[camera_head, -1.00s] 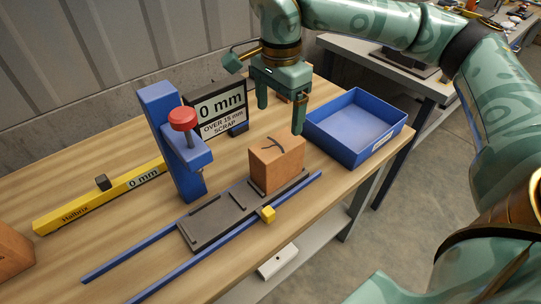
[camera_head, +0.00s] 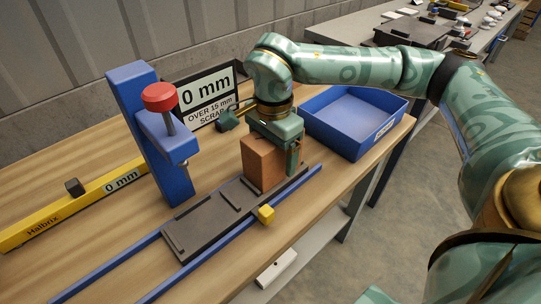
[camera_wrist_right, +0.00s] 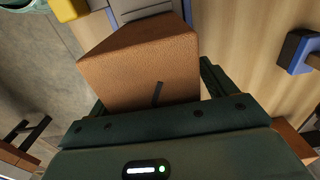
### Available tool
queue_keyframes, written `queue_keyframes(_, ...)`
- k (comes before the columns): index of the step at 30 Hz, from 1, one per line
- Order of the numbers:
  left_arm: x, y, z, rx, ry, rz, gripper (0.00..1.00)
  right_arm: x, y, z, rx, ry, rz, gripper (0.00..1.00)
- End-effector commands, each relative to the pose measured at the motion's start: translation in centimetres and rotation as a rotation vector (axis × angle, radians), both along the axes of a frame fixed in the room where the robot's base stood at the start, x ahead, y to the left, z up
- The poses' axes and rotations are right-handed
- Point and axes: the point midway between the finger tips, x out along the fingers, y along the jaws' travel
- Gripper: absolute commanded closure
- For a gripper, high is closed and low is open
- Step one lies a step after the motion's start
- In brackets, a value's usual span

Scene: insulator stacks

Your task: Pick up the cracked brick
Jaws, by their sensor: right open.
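The orange-brown brick (camera_head: 264,163) with a dark crack mark stands on the dark plate (camera_head: 212,213) between blue rails. It also fills the upper middle of the right wrist view (camera_wrist_right: 140,70), where the dark mark shows on its face. My right gripper (camera_head: 275,143) is open and low over the brick. Its fingers stand on either side of the brick, one showing at the brick's right side in the head view. I cannot tell whether they touch it. The wrist view shows both fingers partly (camera_wrist_right: 155,92). My left gripper is not in view.
A blue tray (camera_head: 318,131) stands close behind and right of the gripper. A blue press post (camera_head: 140,120) with a red knob stands left, before a "0 mm" sign (camera_head: 208,92). A yellow gauge bar (camera_head: 75,208) lies at left. Another brown block (camera_wrist_right: 293,140) shows in the wrist view.

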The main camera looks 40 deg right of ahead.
Motion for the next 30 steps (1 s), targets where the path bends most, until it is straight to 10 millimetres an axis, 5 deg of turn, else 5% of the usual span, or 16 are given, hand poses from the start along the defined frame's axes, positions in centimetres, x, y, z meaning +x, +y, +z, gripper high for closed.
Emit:
queue_keyframes(3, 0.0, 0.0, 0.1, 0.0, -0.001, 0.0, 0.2, 0.0, 0.0, 0.2, 0.0, -0.002, 0.0, 0.22)
queue_keyframes(9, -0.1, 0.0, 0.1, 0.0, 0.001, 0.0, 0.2, 0.0, 0.0, 0.2, 0.0, -0.001, 0.0, 0.78)
queue_keyframes(20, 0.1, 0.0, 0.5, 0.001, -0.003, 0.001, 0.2, 0.0, 0.0, 0.9, 0.0, -0.004, 0.0, 0.79)
queue_keyframes(26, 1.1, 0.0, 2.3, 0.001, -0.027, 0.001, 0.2, 0.0, 0.1, 4.3, 0.0, -0.011, -0.001, 0.79)
queue_keyframes(30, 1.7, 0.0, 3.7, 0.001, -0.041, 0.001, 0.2, -1.8, 1.8, 7.1, 0.001, -0.011, 0.005, 0.79)
